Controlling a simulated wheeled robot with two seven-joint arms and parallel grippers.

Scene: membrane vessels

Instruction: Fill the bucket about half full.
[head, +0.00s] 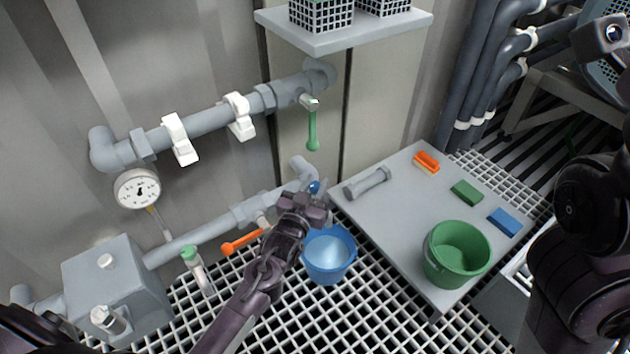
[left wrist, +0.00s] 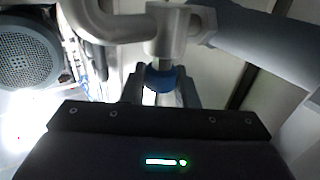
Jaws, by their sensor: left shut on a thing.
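The blue bucket (head: 330,272) stands upright on the white floor grating, just below and right of my left gripper. Its inside looks pale blue; I cannot make out a clear water level. My left gripper (head: 312,199) is shut on a blue tap knob (head: 314,187) at the end of a grey pipe. In the left wrist view the blue knob (left wrist: 162,78) sits between the fingers below a grey pipe fitting (left wrist: 172,32). The gripper hides part of the outlet, so I cannot tell whether water runs. My right gripper is out of view.
An orange lever (head: 241,243), a green lever (head: 312,130) and a pressure gauge (head: 138,188) are on the wall piping.

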